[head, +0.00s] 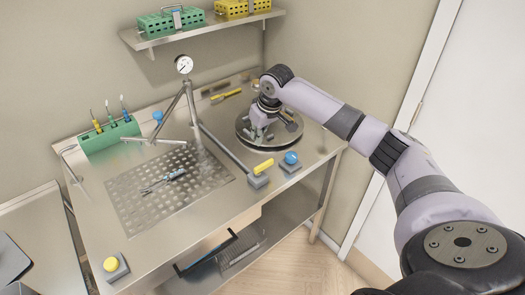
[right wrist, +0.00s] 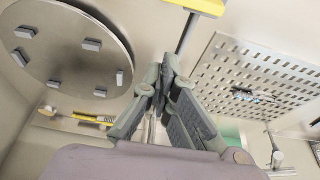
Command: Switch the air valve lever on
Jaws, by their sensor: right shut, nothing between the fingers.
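The air valve lever appears to be the yellow handle (head: 264,165) on a small grey block near the front right of the steel table. My left gripper is not in view.
A blue knob (head: 291,158) stands just right of the lever. The round disc (head: 243,137) carries several grey blocks. A perforated plate (head: 135,206) with a tool lies left. A gauge (head: 184,64) stands on a post. A yellow button (head: 110,264) is at the front left corner.

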